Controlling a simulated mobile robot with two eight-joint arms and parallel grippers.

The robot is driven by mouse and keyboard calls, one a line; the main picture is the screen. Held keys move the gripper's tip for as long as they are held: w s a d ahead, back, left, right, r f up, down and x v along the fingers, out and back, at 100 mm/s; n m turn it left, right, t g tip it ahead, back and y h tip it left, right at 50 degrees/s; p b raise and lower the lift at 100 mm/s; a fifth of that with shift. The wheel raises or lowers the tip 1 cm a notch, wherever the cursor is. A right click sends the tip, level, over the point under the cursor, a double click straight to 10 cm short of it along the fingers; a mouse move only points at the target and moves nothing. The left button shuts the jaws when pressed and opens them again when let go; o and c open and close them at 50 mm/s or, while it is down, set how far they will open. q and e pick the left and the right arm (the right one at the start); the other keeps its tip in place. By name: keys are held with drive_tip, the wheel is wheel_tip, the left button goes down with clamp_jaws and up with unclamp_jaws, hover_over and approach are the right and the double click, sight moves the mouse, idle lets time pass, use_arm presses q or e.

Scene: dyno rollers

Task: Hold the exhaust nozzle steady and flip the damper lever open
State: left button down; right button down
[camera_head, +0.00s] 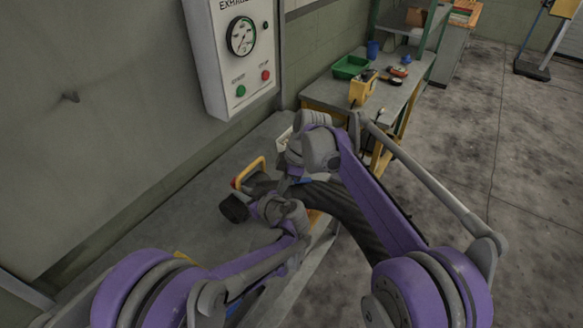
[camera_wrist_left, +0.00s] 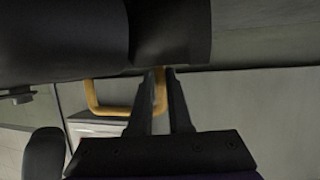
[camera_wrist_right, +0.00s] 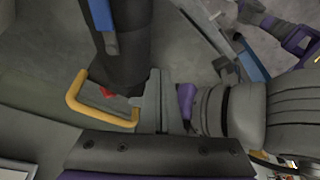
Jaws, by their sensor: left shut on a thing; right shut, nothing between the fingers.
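The exhaust nozzle (camera_head: 234,208) is a dark cylinder at the end of a black hose (camera_head: 350,212), lying over the grey bench. A yellow handle (camera_head: 250,170) loops out from its side, with a small red part at its near end. In the left wrist view, my left gripper (camera_wrist_left: 160,76) is shut on one leg of the yellow handle (camera_wrist_left: 92,95), below the dark nozzle body (camera_wrist_left: 60,40). My right gripper (camera_wrist_right: 157,76) is shut and empty, close beside the nozzle (camera_wrist_right: 122,50). A red part (camera_wrist_right: 107,92) shows inside the handle loop; I cannot tell whether it is the damper lever.
A wall panel (camera_head: 212,70) with a gauge and green and red buttons hangs behind the bench. A second bench (camera_head: 335,93) holds a green tray (camera_head: 351,67) and a yellow device (camera_head: 362,90). My arms hide much of the nozzle.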

drive_tip(key=v, duration=0.8)
drive_tip(key=shift+r, duration=0.15)
drive_tip(key=shift+d, duration=0.1)
use_arm(q)
drive_tip(key=c, duration=0.8)
unclamp_jaws()
drive_tip(key=shift+o, duration=0.2)
drive_tip(key=shift+d, duration=0.1)
